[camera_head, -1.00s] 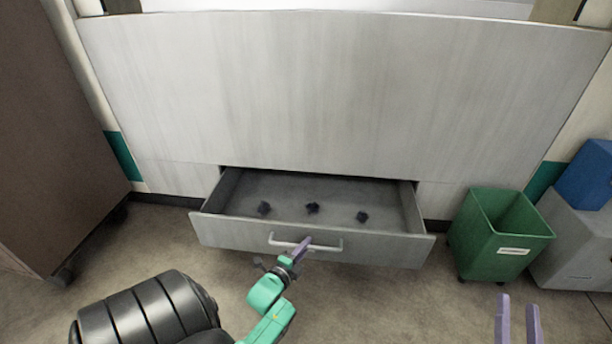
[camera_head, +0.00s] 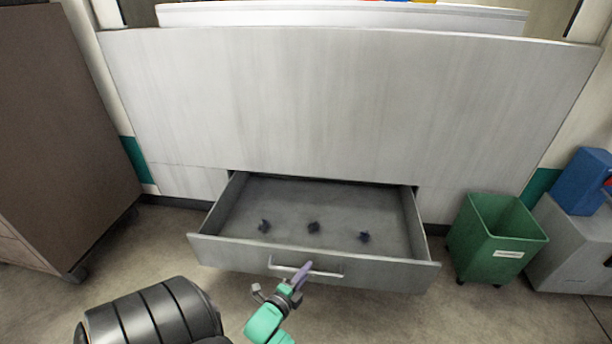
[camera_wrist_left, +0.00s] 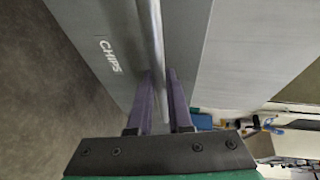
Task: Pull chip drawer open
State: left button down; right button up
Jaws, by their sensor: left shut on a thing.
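The chip drawer (camera_head: 222,252) stands well out from the grey cabinet at floor level. In the left wrist view the fingers (camera_wrist_left: 160,88) close about the handle bar (camera_wrist_left: 153,40), and the drawer front (camera_wrist_left: 90,30) carries the word CHIPS. My right gripper is out of view.
A green bin (camera_head: 496,240) stands right of the drawer, beside a grey box (camera_head: 570,250) with a blue box (camera_head: 582,182) on it. A brown cabinet (camera_head: 62,130) stands at the left. Bare floor lies before the drawer.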

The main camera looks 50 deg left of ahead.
pick_arm(q)
jog(key=shift+s+d, duration=0.1)
jog(key=shift+d, duration=0.1)
dwell(0.3)
jog(key=c, duration=0.8)
grip_release()
jog(key=shift+c, duration=0.2)
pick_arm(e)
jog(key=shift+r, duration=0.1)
pick_arm(q)
jog(key=p+v, duration=0.6)
jog(key=v, duration=0.8)
jog(key=shift+s, duration=0.25)
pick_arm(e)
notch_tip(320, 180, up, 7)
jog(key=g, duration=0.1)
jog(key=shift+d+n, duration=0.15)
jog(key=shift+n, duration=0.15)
pick_arm(q)
jog(key=shift+r, duration=0.1)
